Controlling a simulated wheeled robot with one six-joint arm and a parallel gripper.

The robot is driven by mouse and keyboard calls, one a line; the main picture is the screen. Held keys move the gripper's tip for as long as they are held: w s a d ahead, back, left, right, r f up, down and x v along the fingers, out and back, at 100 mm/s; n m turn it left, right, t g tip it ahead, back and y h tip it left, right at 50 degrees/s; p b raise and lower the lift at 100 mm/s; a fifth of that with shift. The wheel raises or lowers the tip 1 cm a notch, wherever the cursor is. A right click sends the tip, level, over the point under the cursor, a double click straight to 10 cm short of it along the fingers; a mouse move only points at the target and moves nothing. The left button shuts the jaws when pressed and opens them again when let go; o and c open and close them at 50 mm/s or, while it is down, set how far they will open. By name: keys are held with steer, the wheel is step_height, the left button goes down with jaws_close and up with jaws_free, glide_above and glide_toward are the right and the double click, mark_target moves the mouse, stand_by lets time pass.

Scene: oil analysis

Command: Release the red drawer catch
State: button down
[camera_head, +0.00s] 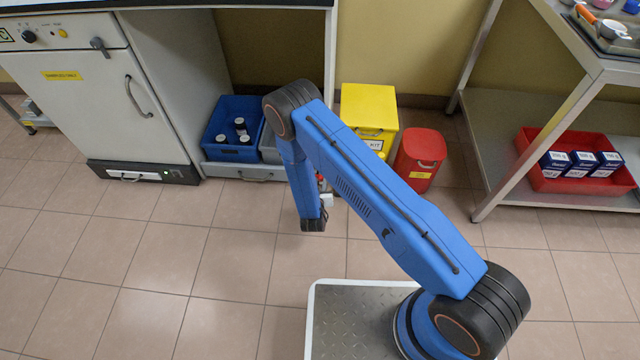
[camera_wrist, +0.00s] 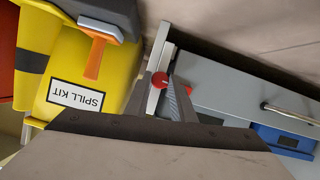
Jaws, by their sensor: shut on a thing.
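The red drawer catch (camera_wrist: 159,80) shows in the wrist view at the end of the grey drawer (camera_wrist: 222,88). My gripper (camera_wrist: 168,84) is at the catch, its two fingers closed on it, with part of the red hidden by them. The drawer has a metal bar handle (camera_wrist: 290,112). In the head view the drawer (camera_head: 238,171) is low under the bench and looks closed. My arm hides most of the gripper and the catch there.
The yellow spill kit box (camera_head: 369,112) stands close beside the drawer, with its orange latch (camera_wrist: 96,56) near my gripper. A red bin (camera_head: 420,158) is farther right. A blue crate (camera_head: 234,130) with bottles sits above the drawer. Open tiled floor lies in front.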

steer(key=m+y, duration=0.2)
steer(key=shift+d+m, duration=0.25)
steer(key=shift+m, duration=0.05)
steer(key=m+y, duration=0.2)
steer(key=m, duration=0.1)
steer(key=shift+d+f+t, duration=0.15)
steer(key=shift+t, duration=0.15)
steer(key=m+y, duration=0.1)
steer(key=m, duration=0.2)
steer(key=shift+s+d+f+m+t+y, duration=0.1)
steer(key=shift+f+m+t+y, duration=0.1)
steer(key=shift+m+t+y, duration=0.15)
steer(key=shift+f+m+t+y, duration=0.1)
steer(key=shift+m+t+y, duration=0.6)
steer(key=shift+m, duration=0.95)
steer(key=c, duration=1.5)
jaws_free()
